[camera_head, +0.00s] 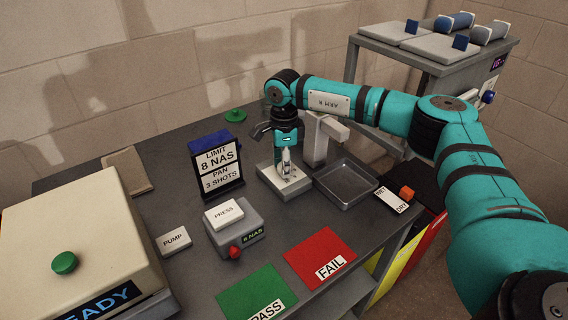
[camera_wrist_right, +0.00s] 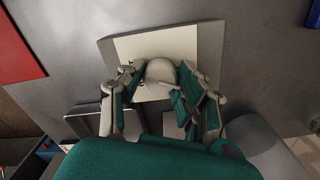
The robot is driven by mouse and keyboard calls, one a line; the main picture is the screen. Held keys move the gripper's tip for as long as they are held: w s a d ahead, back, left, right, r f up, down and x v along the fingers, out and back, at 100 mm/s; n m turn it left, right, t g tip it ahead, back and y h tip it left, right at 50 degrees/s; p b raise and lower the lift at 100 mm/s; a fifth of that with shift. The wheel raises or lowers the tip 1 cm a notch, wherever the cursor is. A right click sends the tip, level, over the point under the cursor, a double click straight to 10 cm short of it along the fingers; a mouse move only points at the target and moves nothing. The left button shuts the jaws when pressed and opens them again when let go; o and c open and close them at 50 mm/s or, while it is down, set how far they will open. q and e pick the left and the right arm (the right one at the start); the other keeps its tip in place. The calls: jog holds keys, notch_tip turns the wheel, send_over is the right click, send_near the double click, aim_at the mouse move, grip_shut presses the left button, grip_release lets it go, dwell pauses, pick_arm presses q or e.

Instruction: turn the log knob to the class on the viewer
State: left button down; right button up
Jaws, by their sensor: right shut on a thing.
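I cannot tell whether this is the log or the viewer. My right gripper (camera_head: 286,165) points down over a pale stand base (camera_head: 297,188), behind and to the right of the box and apart from the red knob. In the right wrist view its fingers (camera_wrist_right: 160,88) are shut on a whitish rounded piece (camera_wrist_right: 161,70) above the pale base. My left gripper is not in view.
A metal tray (camera_head: 346,184) lies right of the base. Green PASS (camera_head: 250,291) and red FAIL (camera_head: 318,252) mats lie in front. A cream machine (camera_head: 80,235) showing "READY" fills the left.

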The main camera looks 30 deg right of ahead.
jog(key=shift+m, duration=0.3)
jog(key=m, duration=0.6)
jog(key=shift+b, duration=0.3)
jog(key=m, duration=0.4)
jog(key=shift+m, duration=1.9)
jog(key=o, duration=1.1)
jog(key=shift+o, duration=0.2)
notch_tip(320, 180, up, 12)
